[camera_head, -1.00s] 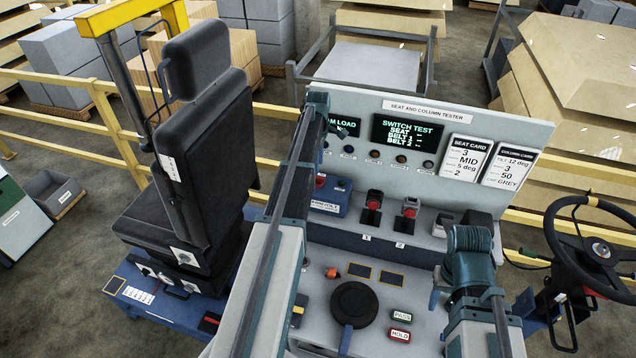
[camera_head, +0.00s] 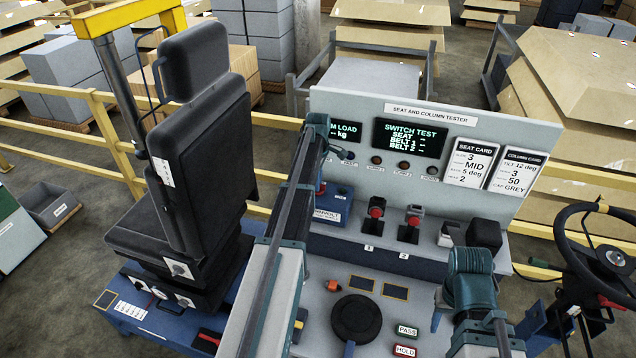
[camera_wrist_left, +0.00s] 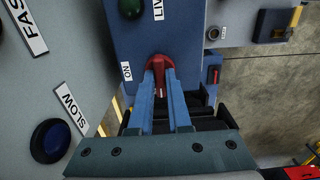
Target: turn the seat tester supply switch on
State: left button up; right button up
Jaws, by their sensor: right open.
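The supply switch is a red knob (camera_wrist_left: 158,63) on a blue box (camera_wrist_left: 195,40), seen in the left wrist view. An ON label (camera_wrist_left: 126,71) is left of it, and a dark green lamp (camera_wrist_left: 131,8) beside LIVE lettering is above. My left gripper (camera_wrist_left: 160,75) has its two blue fingers closed on the knob's grip from both sides. In the head view the blue box (camera_head: 338,201) shows beside my left arm, which hides the fingers. My right gripper (camera_head: 468,272) is over the bench's right side, apart from the switch; its fingertips are mostly hidden.
The tester panel (camera_head: 350,103) stands behind the bench with lit displays and two cards. Two red-topped switches (camera_head: 376,212) sit right of the box. A black seat (camera_head: 195,160) is left, a steering wheel (camera_head: 600,260) right. A black round pad (camera_head: 356,318) lies in front.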

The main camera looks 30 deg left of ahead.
pick_arm(q)
grip_shut()
jog(key=shift+m, duration=0.3)
jog(key=m, duration=1.3)
jog(key=shift+m, duration=2)
